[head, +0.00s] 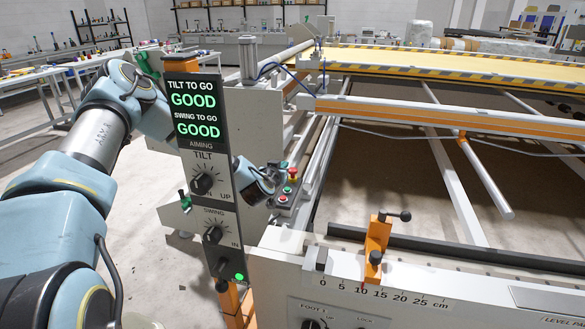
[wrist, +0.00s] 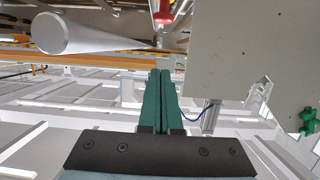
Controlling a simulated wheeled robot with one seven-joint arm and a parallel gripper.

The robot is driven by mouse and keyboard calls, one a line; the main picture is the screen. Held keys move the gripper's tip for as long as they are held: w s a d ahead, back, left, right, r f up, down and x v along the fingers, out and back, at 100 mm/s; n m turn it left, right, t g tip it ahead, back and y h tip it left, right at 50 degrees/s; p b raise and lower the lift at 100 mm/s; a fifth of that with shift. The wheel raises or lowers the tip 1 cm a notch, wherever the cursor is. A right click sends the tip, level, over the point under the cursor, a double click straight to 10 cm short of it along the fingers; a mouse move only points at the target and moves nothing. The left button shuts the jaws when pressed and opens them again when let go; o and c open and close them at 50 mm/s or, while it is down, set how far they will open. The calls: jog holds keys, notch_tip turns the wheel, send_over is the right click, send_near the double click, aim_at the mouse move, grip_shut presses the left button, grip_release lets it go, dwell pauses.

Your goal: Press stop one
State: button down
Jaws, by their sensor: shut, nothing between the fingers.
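A small control box (head: 285,198) with a red mushroom button (head: 292,173) and smaller buttons sits on the machine frame, just right of the display panel. No label naming stop one is readable. In the wrist view a red button (wrist: 166,16) is at the top, just beyond the fingertips. My gripper (wrist: 160,72) has its two green fingers together, with nothing between them. The fingertips point toward the red button; whether they touch it cannot be told. In the head view the panel hides part of my arm, and the wrist end shows beside the control box.
The upright panel (head: 199,145) reads GOOD for tilt and swing and has tilt (head: 202,184) and swing (head: 213,234) knobs. A white gantry beam with a scale (head: 390,285) and an orange clamp (head: 377,240) stands in front. The yellow-edged quilting table (head: 430,62) lies behind.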

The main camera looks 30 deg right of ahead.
jog(key=shift+d, duration=0.15)
jog(key=p, duration=0.5)
send_over(291, 184)
notch_tip(291, 184, down, 5)
jog(key=shift+s+r, duration=0.1)
jog(key=shift+r, duration=0.1)
jog(key=shift+f+p, duration=0.4)
jog(key=shift+f, duration=0.5)
